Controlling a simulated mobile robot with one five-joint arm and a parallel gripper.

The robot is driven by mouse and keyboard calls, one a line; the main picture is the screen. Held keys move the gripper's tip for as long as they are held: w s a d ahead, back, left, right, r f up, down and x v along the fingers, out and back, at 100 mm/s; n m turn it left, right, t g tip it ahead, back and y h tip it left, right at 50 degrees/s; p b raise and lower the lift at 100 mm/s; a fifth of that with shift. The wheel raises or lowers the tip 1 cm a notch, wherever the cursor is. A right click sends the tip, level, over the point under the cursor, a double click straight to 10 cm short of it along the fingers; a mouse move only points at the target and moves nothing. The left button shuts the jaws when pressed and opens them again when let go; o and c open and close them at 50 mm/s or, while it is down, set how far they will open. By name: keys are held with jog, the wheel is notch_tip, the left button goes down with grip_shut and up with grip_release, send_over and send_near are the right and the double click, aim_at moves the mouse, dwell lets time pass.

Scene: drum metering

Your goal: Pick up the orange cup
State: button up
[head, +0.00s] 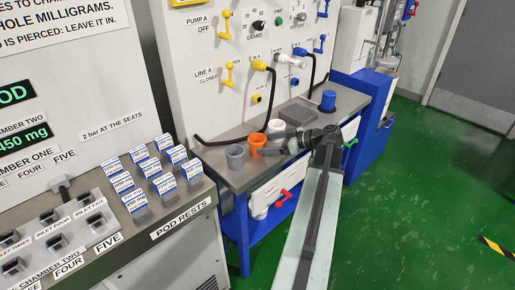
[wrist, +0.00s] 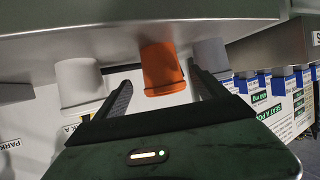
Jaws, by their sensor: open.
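The orange cup (head: 257,145) stands on the metal bench between a grey cup (head: 236,158) and a white cup (head: 275,129) in the head view. In the wrist view the orange cup (wrist: 161,69) appears between the two open fingers, with the white cup (wrist: 80,84) to the left and the grey cup (wrist: 210,55) to the right. My gripper (wrist: 160,95) is open and empty, its fingers pointing at the orange cup. In the head view my gripper (head: 268,151) is at the bench's front edge, close to the orange cup. I cannot tell whether the fingers touch it.
A blue cup (head: 328,99) stands further right on the bench (head: 215,163). A panel (head: 239,65) with taps and hoses rises behind. Pods (head: 165,186) stand on rests at the left. Red (head: 283,197) and green (head: 350,143) handles are below the bench top. Green floor (head: 420,190) is clear to the right.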

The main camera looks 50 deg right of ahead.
aim_at(257, 135)
jog(key=b+x, duration=0.1)
jog(key=x, duration=0.3)
jog(key=shift+a+b, duration=0.15)
jog(key=shift+b, duration=0.15)
jog(key=shift+w+a+f, duration=0.1)
jog(key=shift+w+a, duration=0.05)
jog(key=shift+w, duration=0.3)
jog(key=c, duration=1.4)
jog(key=shift+c, duration=0.2)
jog(key=shift+r+p, duration=0.6)
jog(key=shift+r, duration=0.05)
notch_tip(257, 135, up, 3)
jog(key=p, duration=0.3)
jog(key=s+d, duration=0.3)
jog(key=s, duration=1.3)
jog(key=shift+d+r+p, duration=0.2)
jog(key=shift+r+p, duration=0.2)
